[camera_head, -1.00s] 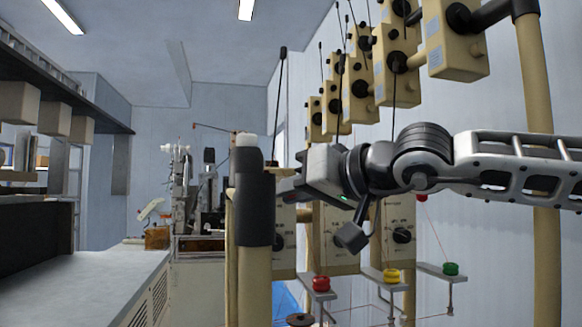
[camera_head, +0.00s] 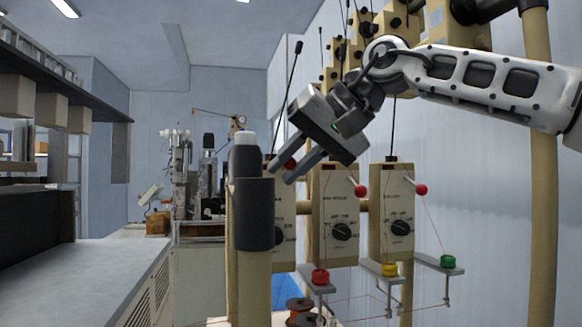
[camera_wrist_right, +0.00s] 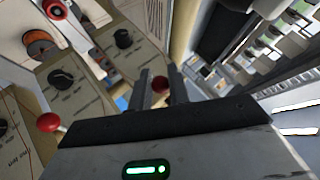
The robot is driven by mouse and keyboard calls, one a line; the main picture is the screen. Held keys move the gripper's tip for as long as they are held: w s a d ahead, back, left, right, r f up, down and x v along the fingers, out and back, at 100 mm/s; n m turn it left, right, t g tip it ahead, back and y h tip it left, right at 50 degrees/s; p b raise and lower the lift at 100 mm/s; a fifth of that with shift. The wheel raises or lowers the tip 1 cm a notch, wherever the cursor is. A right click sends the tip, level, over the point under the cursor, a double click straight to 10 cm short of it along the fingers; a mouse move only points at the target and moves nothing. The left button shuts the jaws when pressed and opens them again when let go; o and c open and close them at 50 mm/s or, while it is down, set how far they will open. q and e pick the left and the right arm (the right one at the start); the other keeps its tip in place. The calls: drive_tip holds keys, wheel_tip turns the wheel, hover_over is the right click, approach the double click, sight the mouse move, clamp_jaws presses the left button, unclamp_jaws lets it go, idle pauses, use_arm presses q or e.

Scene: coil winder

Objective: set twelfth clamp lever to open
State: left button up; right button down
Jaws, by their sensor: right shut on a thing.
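Beige tension boxes stand in a row, each with a black dial. Two show red ball-ended levers, one on the middle box (camera_head: 360,190) and one on the right box (camera_head: 421,190). My right gripper (camera_head: 279,174) reaches down and left beside the leftmost box (camera_head: 283,210). It is shut on a red lever ball (camera_head: 290,164), seen between its fingers in the right wrist view (camera_wrist_right: 160,85). The fingers and a dark post hide the rest of that lever. Its number cannot be read. My left gripper is out of view.
A dark-sleeved post (camera_head: 254,212) stands just left of the gripper. Red (camera_head: 320,276), yellow (camera_head: 389,268) and green (camera_head: 448,261) guides sit on brackets below the boxes, with thin wires. More beige boxes hang above. A grey counter (camera_head: 80,285) lies at the left.

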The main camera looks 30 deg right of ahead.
drive_tip(key=shift+d+r, duration=0.1)
drive_tip(key=shift+r, duration=0.3)
drive_tip(key=c, duration=1.3)
unclamp_jaws()
drive_tip(key=shift+c, duration=0.2)
drive_tip(key=shift+w+f, duration=0.1)
drive_tip(key=shift+f, duration=0.05)
drive_tip(key=v, duration=1.6)
drive_tip(key=shift+f, duration=0.1)
